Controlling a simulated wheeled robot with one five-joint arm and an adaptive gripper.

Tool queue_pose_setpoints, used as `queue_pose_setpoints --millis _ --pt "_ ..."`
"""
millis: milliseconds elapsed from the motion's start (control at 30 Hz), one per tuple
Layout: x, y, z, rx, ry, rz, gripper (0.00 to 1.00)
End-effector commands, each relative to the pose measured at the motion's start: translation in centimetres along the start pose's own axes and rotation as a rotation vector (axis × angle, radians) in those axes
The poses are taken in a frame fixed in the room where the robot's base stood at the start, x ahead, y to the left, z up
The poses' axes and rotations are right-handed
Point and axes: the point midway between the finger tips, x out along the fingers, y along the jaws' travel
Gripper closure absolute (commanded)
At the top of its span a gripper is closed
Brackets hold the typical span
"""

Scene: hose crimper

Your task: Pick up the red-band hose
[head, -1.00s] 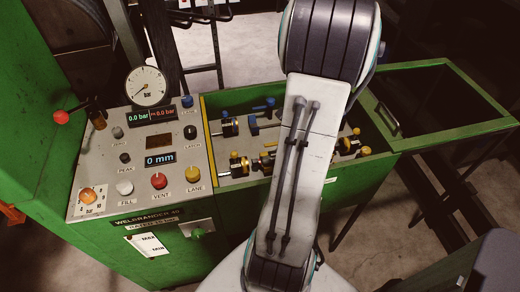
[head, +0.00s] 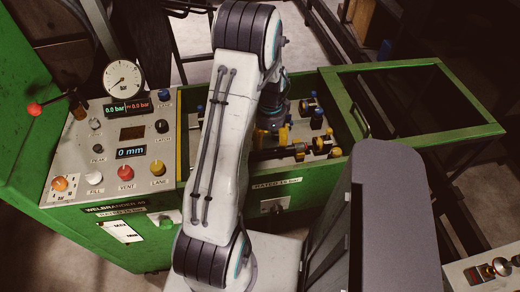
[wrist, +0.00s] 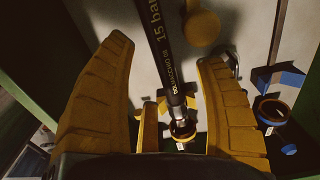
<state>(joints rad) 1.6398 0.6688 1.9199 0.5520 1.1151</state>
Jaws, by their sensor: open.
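My gripper (wrist: 167,52) is open in the wrist view, its two yellow fingers on either side of a black hose (wrist: 163,42). The hose carries white print including "15 bar" and ends in a metal ferrule with an orange-ringed fitting. Its other end runs out of the picture. I cannot make out a red band on it. A gap shows between the hose and each finger. In the head view, my arm reaches down into the green trough (head: 345,172), where a dark hose (head: 278,154) lies crosswise near my gripper.
The trough's green walls are close. A control panel (head: 118,150) with a gauge and knobs stands left. An open green frame (head: 415,70) extends right.

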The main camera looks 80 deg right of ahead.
Motion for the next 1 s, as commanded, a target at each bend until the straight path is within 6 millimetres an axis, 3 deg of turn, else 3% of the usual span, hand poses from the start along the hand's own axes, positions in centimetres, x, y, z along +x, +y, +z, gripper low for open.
queue_pose_setpoints --millis 700,1000 --pt "6.3 0.6 -0.4 0.002 -0.001 0.003 0.35" --pt "7.0 0.5 -0.4 0.002 0.0 0.0 0.35"
